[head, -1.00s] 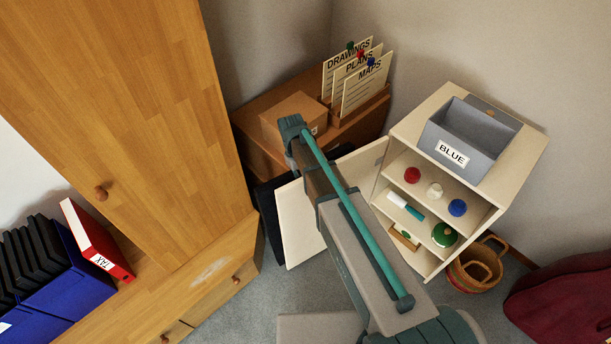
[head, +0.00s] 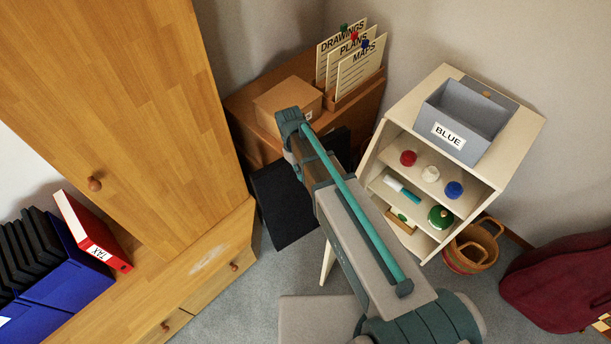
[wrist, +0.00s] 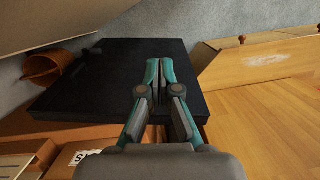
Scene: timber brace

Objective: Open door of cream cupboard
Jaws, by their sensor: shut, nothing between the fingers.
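The cream cupboard (head: 517,130) stands at the right in the head view, with its shelves exposed. Its cream door stands open at the cupboard's left side, mostly hidden behind my arm; a narrow lower strip of the door (head: 328,262) shows below the arm. A pale panel (wrist: 60,18), apparently this door, crosses the top left of the wrist view. My gripper (wrist: 158,72) is shut and empty, over a black slab in the wrist view. In the head view its fingertips are hidden behind the arm. I cannot tell whether it touches the door.
The black slab (head: 285,205) leans by the wooden desk, which holds a cardboard box (head: 287,105) and a file rack. A tall wooden wardrobe (head: 130,100) stands left. A grey BLUE bin (head: 450,125) sits on the cupboard; a basket (head: 470,250) stands beside it.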

